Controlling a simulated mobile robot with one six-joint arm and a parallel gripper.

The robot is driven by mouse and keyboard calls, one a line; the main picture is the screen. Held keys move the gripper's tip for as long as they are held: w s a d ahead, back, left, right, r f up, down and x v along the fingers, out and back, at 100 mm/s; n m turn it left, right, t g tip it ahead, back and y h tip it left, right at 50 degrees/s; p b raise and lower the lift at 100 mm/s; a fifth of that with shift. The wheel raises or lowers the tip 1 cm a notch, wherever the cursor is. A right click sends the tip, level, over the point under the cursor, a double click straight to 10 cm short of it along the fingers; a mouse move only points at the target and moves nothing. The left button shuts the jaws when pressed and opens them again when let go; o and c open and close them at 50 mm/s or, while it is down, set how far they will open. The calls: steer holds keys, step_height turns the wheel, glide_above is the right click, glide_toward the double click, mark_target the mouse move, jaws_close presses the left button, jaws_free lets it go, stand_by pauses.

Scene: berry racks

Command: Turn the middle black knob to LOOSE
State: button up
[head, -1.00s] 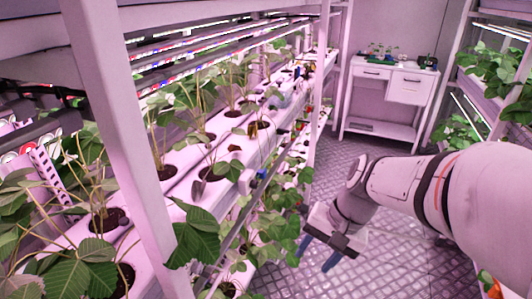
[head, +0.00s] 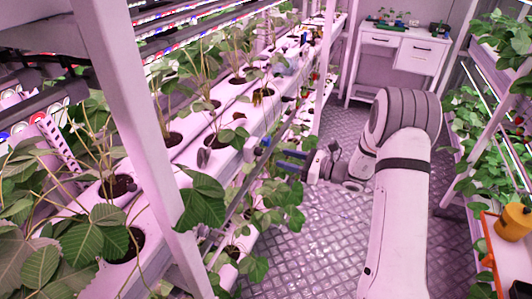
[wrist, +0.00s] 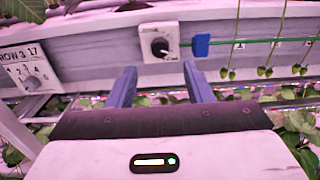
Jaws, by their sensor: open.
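A black knob (wrist: 159,47) sits on a white plate on the side of the pale rack gutter in the wrist view. A green line runs right from it to a blue block (wrist: 201,45). My gripper (wrist: 161,76) is open and empty, its two blue fingers below the knob in the picture, one to each side, apart from it. In the head view my gripper (head: 280,161) points left at the gutter's edge, close to a small blue part (head: 266,142). I cannot read any LOOSE mark, nor tell which knob of the row this is.
A white sign (wrist: 30,70) reading ROW 3 17 with a dial hangs left in the wrist view. Strawberry plants line the gutter (head: 195,160). A rack post (head: 135,140) stands near left. The aisle floor (head: 320,230) is clear.

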mark_target(261, 152)
steer(key=p+x, duration=0.1)
steer(key=x, duration=0.6)
steer(key=shift+w+a, duration=0.1)
steer(key=shift+a, duration=0.2)
steer(key=shift+f, duration=0.1)
steer(key=shift+c, duration=0.5)
steer(key=c, duration=0.9)
steer(key=shift+o, duration=0.2)
